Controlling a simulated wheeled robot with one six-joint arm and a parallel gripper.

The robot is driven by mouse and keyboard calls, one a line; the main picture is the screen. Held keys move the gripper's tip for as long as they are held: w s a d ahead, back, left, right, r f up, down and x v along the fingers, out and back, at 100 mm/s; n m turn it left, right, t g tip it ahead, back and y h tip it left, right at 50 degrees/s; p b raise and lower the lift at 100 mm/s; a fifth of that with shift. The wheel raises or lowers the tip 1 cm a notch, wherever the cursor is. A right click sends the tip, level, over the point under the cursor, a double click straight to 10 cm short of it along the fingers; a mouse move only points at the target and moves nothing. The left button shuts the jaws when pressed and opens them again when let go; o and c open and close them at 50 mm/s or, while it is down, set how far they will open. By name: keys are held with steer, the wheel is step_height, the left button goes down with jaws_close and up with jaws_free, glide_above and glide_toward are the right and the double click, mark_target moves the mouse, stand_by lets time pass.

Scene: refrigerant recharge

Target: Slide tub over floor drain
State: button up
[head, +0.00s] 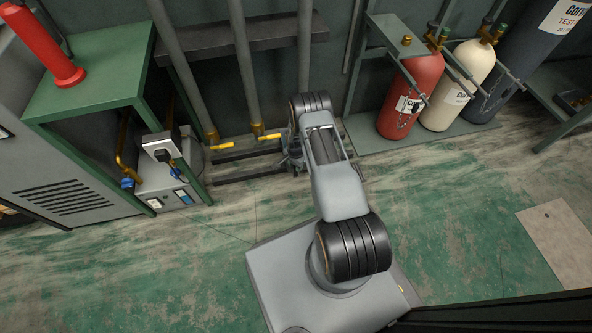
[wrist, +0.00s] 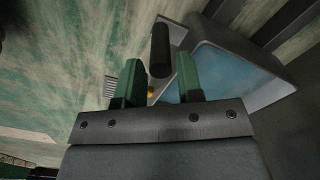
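In the wrist view, a grey tub (wrist: 262,97) with a pale blue inside fills the upper right, partly cut by the frame edge. A dark upright cylinder (wrist: 160,48), perhaps the tub's handle, stands at its left side. My gripper (wrist: 161,62) is open; its two green fingers stand on either side of the cylinder, with gaps showing on both sides. In the head view my arm hides the tub and most of the gripper. A small slatted patch (wrist: 110,87) shows left of the fingers; I cannot tell whether it is the floor drain.
A green bench (head: 95,75) with a red cylinder (head: 42,45) and a grey louvred cabinet (head: 60,185) stand at left. Pipes with yellow valve handles (head: 222,147) line the wall. Gas bottles (head: 410,95) stand at right.

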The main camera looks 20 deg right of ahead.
steer(key=shift+f+b, duration=0.35)
steer(key=shift+f, duration=0.95)
steer(key=shift+c, duration=0.3)
jaws_close()
